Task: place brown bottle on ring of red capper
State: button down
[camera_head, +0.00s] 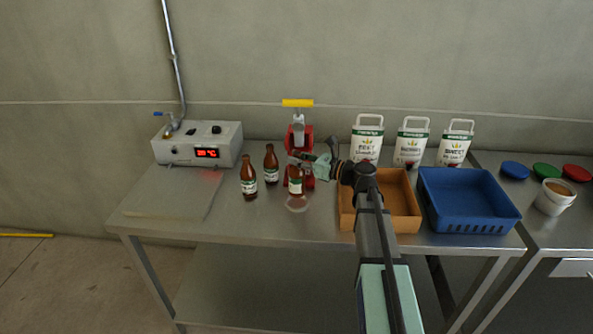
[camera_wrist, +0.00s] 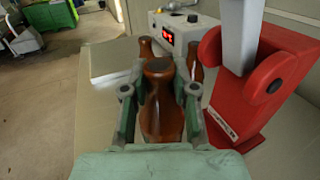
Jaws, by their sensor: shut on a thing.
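My gripper (camera_head: 298,163) is shut on a brown bottle (camera_head: 296,185) with a white and green label, in front of the red capper (camera_head: 308,138). In the wrist view my gripper (camera_wrist: 159,90) has a finger on each side of this bottle (camera_wrist: 160,112). The bottle looks upright. A pale see-through ring (camera_head: 297,206) shows at its base; I cannot tell whether they touch. The capper has a yellow handle (camera_head: 298,103), and its red body (camera_wrist: 262,85) stands right of the bottle in the wrist view. Its lower part is partly hidden in the head view.
Two other brown bottles (camera_head: 248,181) (camera_head: 271,166) stand close on the left. A grey box with a red display (camera_head: 185,148) is farther left. An orange tray (camera_head: 347,219) and a blue crate (camera_head: 472,224) lie right, with three white pouches (camera_head: 367,146) behind.

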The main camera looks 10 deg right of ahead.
aim_at(304, 171)
jog(key=shift+f+p, duration=0.4)
jog(key=shift+f, duration=1.8)
jog(key=c, duration=0.9)
grip_release()
jog(key=b+v, duration=0.2)
jog(key=v, duration=1)
jog(key=shift+b, duration=0.35)
